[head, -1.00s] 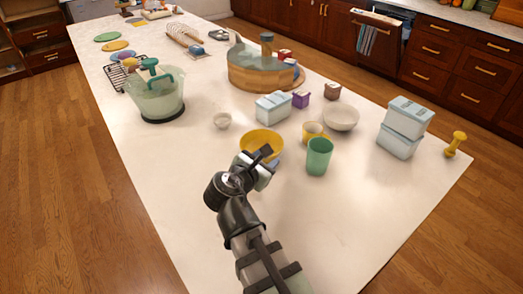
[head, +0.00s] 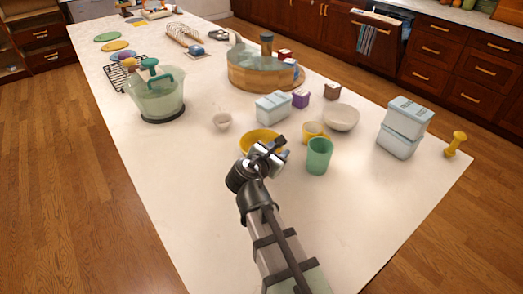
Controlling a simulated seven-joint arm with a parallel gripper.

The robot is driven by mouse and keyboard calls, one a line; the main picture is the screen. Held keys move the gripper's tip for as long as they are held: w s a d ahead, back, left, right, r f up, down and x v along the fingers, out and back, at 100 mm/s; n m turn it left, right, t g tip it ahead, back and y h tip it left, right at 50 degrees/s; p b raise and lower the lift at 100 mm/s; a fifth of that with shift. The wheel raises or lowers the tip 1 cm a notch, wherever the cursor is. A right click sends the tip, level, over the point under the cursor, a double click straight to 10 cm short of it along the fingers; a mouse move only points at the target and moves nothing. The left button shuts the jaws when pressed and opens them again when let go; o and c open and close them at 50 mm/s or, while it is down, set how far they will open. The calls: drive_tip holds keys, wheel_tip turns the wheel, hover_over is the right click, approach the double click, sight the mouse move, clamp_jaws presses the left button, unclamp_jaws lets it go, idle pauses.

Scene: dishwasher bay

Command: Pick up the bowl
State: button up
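A yellow bowl (head: 252,137) sits on the white countertop, its near right part hidden behind my gripper. My gripper (head: 279,147) is over the bowl's near right side; its fingers are small and partly hidden, so I cannot tell whether they are open or touch the bowl.
A green cup (head: 319,156) and a yellow cup (head: 313,130) stand close to the right of my gripper. A pale blue box (head: 273,106) is behind the yellow bowl. Stacked containers (head: 404,127) stand at right. The countertop (head: 170,185) is clear at front left.

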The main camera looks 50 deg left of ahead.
clamp_jaws()
idle(0.3)
drive_tip(key=shift+r, duration=0.15)
